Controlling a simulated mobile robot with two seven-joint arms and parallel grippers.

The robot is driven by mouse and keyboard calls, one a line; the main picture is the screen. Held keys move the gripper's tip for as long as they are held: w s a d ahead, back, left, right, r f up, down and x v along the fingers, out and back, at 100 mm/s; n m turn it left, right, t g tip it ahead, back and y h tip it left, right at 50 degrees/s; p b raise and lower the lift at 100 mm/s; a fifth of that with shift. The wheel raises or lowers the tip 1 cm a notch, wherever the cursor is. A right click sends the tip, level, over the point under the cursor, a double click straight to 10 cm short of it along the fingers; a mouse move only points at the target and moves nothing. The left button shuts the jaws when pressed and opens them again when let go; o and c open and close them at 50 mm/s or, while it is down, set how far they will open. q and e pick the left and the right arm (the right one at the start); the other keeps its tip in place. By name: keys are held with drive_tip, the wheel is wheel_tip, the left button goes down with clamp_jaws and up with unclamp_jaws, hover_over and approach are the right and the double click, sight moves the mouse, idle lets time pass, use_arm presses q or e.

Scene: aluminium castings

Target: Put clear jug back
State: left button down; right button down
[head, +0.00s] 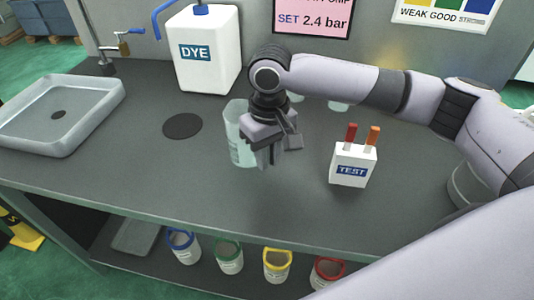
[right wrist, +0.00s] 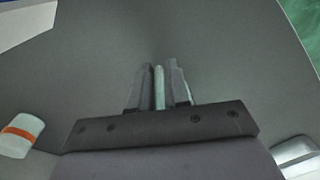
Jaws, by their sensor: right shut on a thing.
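The clear jug (head: 237,128) is pale, greenish and see-through. It looks upright over the middle of the bench, right of the dark round mat (head: 183,126). I cannot tell whether its base touches the bench. My right gripper (head: 270,157) covers the jug's right side. It is shut on a narrow pale part of the jug, likely its handle. In the right wrist view that pale strip (right wrist: 159,88) stands between the two fingers (right wrist: 160,72). My left gripper is not in view.
A white DYE container (head: 208,70) stands behind the mat, and a shallow sink (head: 92,118) is at the left. A white TEST box (head: 351,172) with two sticks is right of my gripper. Clear vessels (head: 338,106) stand behind my arm. The front bench strip is clear.

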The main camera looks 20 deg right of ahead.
drive_tip(key=c, duration=1.1)
unclamp_jaws()
drive_tip(key=shift+f, duration=0.1)
wheel_tip(320, 180, up, 12)
drive_tip(key=shift+d+r, duration=0.15)
